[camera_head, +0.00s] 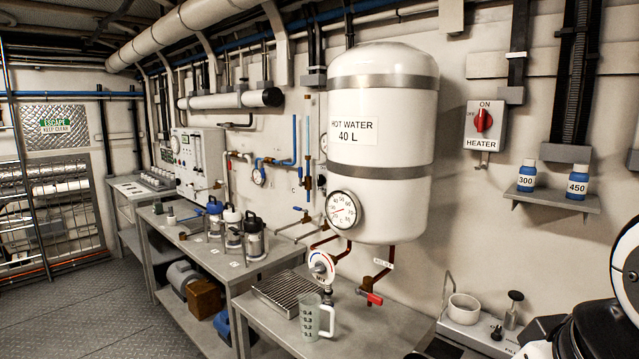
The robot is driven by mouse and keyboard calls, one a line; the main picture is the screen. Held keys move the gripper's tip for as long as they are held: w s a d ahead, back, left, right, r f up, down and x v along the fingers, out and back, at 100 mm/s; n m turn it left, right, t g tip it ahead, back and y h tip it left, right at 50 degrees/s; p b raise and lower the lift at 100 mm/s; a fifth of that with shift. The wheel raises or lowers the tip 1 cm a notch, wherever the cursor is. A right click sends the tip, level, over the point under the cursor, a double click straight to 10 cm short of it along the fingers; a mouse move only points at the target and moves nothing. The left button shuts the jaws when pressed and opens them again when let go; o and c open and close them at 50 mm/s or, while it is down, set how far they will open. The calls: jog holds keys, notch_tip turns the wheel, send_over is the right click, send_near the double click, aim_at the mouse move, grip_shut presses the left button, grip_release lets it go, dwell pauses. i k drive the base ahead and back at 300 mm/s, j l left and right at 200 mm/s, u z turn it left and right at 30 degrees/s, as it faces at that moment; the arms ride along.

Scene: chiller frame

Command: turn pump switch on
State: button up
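I cannot make out any switch labelled as the pump's. A white control panel (202,165) with dials and tubes is on the left wall, too small to read. The one clear rotary switch is the red heater knob (483,121) on a white plate (480,144) marked ON, OFF and HEATER, right of the tank; its exact setting is hard to tell. White and black parts of my arm show at the lower right edge. My gripper's fingertips cannot be made out, and the arm is apart from the heater plate.
A white hot water tank (385,190) hangs over a grey bench with a drain grate (287,291) and a clear measuring jug (316,317). Two blue bottles stand on a small shelf (549,199). Canisters (254,238) crowd the left bench. The floor (75,310) at left is clear.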

aim_at(321, 178)
jog(key=i+j, duration=0.55)
jog(key=i, duration=0.2)
jog(key=i+j+u, duration=0.1)
jog(key=j, duration=0.25)
jog(key=i+j, duration=0.25)
jog(key=i+j+u, duration=0.15)
jog(key=j, duration=0.3)
